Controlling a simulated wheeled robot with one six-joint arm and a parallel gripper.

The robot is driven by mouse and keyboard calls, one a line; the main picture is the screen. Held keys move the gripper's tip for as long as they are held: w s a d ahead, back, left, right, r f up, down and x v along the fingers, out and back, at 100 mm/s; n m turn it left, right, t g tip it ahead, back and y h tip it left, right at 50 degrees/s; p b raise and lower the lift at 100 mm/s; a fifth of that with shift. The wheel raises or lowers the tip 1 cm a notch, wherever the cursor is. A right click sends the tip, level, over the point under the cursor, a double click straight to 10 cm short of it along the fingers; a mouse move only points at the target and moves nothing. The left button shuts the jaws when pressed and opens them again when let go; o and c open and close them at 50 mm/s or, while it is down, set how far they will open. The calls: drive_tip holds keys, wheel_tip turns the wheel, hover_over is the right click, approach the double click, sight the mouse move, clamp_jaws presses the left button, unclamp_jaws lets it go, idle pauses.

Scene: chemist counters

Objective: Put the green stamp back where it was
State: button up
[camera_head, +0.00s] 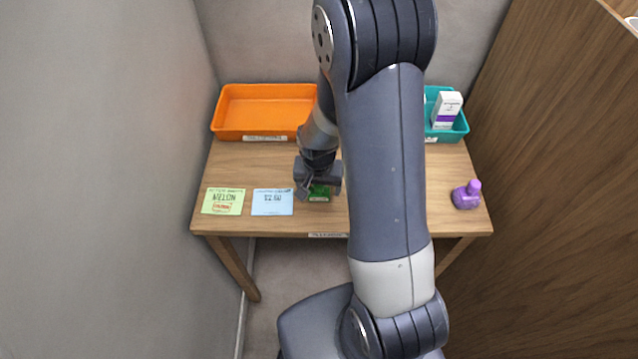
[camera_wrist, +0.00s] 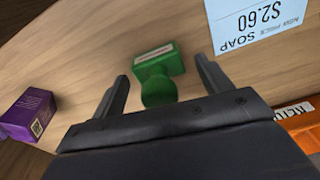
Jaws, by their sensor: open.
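The green stamp (camera_head: 319,194) stands on the wooden table near its front edge, partly hidden under my gripper (camera_head: 317,186) in the head view. In the wrist view the stamp (camera_wrist: 160,72) has a rectangular base with a pale label and a round green knob. My gripper (camera_wrist: 161,70) is open, with one finger on either side of the stamp. I cannot tell whether either finger touches it.
A blue price card (camera_head: 272,202) and a green card (camera_head: 223,201) lie left of the stamp. An orange tray (camera_head: 228,133) and a teal bin (camera_head: 459,132) stand behind. The wrist view shows a purple box (camera_wrist: 28,115).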

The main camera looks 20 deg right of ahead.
drive_tip(key=r, duration=0.4)
drive_tip(key=s+r, duration=0.1)
drive_tip(key=r, duration=0.7)
drive_tip(key=shift+s+a+r, duration=0.1)
drive_tip(key=shift+s+a, duration=0.05)
drive_tip(key=shift+a, duration=0.15)
drive_tip(key=f, duration=0.4)
drive_tip(key=w+f, duration=0.1)
drive_tip(key=f, duration=0.7)
drive_tip(key=shift+w+d+f, duration=0.15)
drive_tip(key=shift+d+f, duration=0.1)
drive_tip(key=shift+d, duration=0.05)
drive_tip(key=shift+r, duration=0.25)
